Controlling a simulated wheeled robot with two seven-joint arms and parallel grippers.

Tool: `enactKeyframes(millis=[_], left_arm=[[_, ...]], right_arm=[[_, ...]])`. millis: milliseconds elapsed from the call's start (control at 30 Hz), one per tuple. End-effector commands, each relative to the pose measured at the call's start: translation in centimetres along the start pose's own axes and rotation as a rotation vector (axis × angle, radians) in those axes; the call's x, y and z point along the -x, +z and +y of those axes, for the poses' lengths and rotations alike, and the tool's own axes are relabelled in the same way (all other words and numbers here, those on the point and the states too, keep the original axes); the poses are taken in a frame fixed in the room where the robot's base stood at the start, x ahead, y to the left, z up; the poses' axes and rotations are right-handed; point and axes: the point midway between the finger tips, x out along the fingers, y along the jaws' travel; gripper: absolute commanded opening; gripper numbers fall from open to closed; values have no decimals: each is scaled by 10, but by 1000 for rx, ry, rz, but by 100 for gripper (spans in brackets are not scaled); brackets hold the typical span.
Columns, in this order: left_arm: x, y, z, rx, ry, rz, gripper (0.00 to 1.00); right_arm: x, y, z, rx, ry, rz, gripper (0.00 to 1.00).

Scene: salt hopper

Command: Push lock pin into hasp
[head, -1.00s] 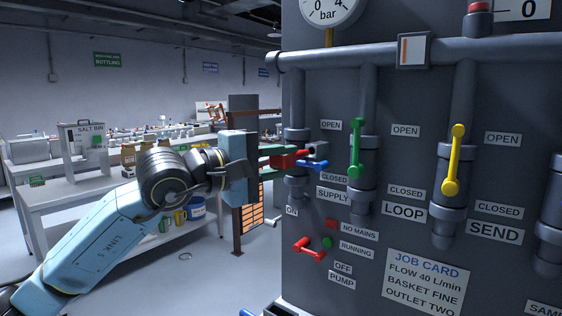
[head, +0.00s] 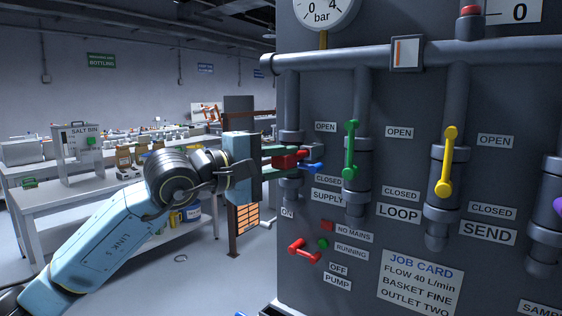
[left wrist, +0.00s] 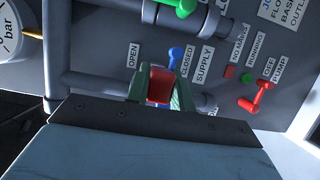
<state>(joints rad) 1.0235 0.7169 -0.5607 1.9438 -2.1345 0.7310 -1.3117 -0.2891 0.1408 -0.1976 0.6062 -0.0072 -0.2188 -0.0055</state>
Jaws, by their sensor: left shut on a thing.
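My left gripper (head: 272,160) reaches in from the left with its green fingers shut on a red block, which looks like the lock pin (head: 289,158). In the left wrist view the red lock pin (left wrist: 160,88) sits between the two green fingers of my left gripper (left wrist: 162,80). In the head view it is right at the blue supply lever (head: 314,168), on the leftmost pipe. The hasp is not clearly visible, and I cannot tell whether the pin touches or enters it. The blue lever also shows in the left wrist view (left wrist: 176,55), partly hidden by the gripper. My right gripper is not in view.
A green lever (head: 350,150) and a yellow lever (head: 447,160) are on pipes to the right. A red pump handle (head: 303,250) is lower on the panel. A job card (head: 420,281) is at lower right. A bench with a salt bin (head: 75,150) stands behind my left arm.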

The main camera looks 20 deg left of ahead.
Motion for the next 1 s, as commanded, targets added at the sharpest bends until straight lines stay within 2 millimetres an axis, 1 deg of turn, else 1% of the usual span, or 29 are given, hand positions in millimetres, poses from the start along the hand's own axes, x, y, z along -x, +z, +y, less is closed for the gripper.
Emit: enactKeyframes(millis=[800, 833, 1000], left_arm=[[-13, -5, 0, 0, 0, 0, 0], [-13, -5, 0, 0, 0, 0, 26], [-13, -5, 0, 0, 0, 0, 48]], right_arm=[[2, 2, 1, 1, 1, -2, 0], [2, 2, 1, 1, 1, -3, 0], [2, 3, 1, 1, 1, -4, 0]])
